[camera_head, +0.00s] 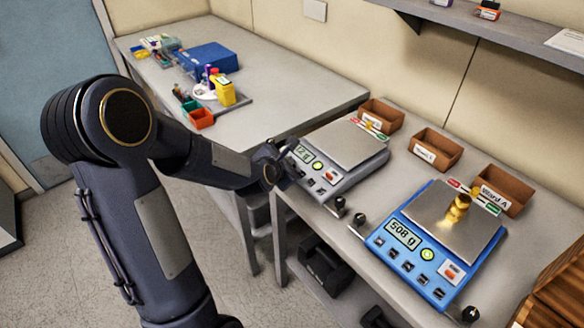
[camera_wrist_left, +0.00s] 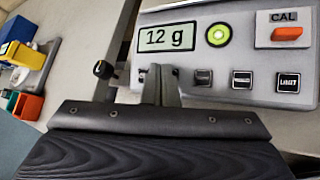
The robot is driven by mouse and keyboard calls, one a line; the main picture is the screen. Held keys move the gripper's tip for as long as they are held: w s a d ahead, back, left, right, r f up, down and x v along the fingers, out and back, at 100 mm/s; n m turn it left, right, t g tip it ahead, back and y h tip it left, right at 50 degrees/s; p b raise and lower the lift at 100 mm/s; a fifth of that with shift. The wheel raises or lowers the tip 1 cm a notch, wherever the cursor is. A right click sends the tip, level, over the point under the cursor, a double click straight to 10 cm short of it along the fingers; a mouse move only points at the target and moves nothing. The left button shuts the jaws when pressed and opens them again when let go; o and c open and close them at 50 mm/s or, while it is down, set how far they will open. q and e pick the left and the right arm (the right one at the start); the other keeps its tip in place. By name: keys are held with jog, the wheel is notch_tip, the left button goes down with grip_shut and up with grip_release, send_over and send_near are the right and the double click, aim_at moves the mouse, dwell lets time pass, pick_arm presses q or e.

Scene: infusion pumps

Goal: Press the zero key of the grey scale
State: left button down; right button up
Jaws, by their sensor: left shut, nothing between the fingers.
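The grey scale (camera_head: 352,176) stands on the near table with its plate (camera_head: 346,142) empty. Its display (camera_wrist_left: 167,38) reads 12 g in the left wrist view. Right of the display are a round green button (camera_wrist_left: 218,34) and an orange-red switch marked CAL (camera_wrist_left: 287,34). A row of dark keys (camera_wrist_left: 242,80) runs below; which one is zero I cannot read. My left gripper (camera_wrist_left: 160,84) is shut and empty, its tip over the left end of the key row, covering part of it. I cannot tell whether it touches. In the head view, the gripper (camera_head: 284,170) is at the scale's front left corner.
A blue scale (camera_head: 386,246) reading 508 g, with brass weights (camera_head: 458,209) on it, stands to the right. Brown bins (camera_head: 436,149) line the back. Small black knobs (camera_head: 359,219) stand near the front edge. A tray with a yellow container (camera_head: 225,92) is on the far table.

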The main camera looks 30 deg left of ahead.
pick_arm(q)
jog(key=shift+w+f+b, duration=0.1)
jog(key=shift+f+b, duration=0.35)
jog(key=shift+b, duration=0.05)
dwell(0.8)
jog(key=shift+r, duration=0.15)
jog(key=shift+s+r, duration=0.2)
jog(key=shift+r, duration=0.4)
jog(key=r+p, duration=0.2)
jog(key=r, duration=0.1)
jog(key=s+r+p, duration=0.1)
jog(key=shift+s+a+r, duration=0.1)
jog(key=shift+a+r, duration=0.2)
jog(key=shift+r, duration=0.1)
dwell(0.8)
